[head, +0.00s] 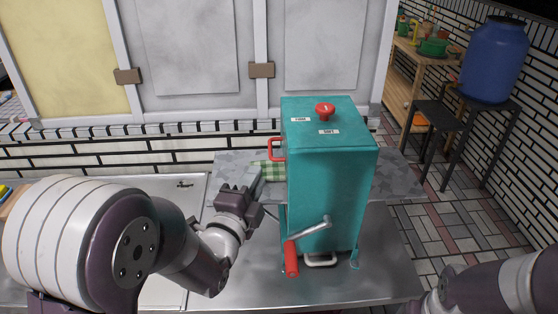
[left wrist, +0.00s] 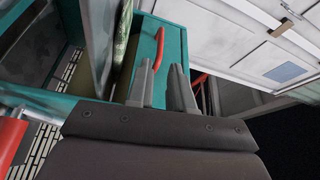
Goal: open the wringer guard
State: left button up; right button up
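The teal wringer (head: 330,170) stands upright on the metal counter, with a red knob (head: 325,109) on top and a red-gripped crank (head: 292,256) at its front. A red handle (head: 275,149) sticks out from its left side; a red handle (left wrist: 159,48) on a teal panel also shows in the left wrist view. My left gripper (head: 251,180) is beside the wringer's left side, below that handle in the picture. In the left wrist view its fingers (left wrist: 163,78) are apart with nothing between them, and the handle lies just beyond the tips. My right gripper is out of frame.
A green checked cloth (head: 268,171) lies at the wringer's left side, close behind my left gripper. A sink basin (head: 182,190) lies left. Wall panels stand behind the counter. A blue barrel (head: 494,60) and wooden shelves (head: 410,82) are at the far right, beyond open floor.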

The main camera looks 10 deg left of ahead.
aim_at(271, 148)
pick_arm(q)
jog(key=w, duration=0.7)
jog(key=w+d+p, duration=0.1)
jog(key=w, duration=0.2)
jog(key=shift+w+r, duration=0.15)
jog(key=shift+r, duration=0.25)
jog(key=shift+c, duration=0.3)
grip_shut()
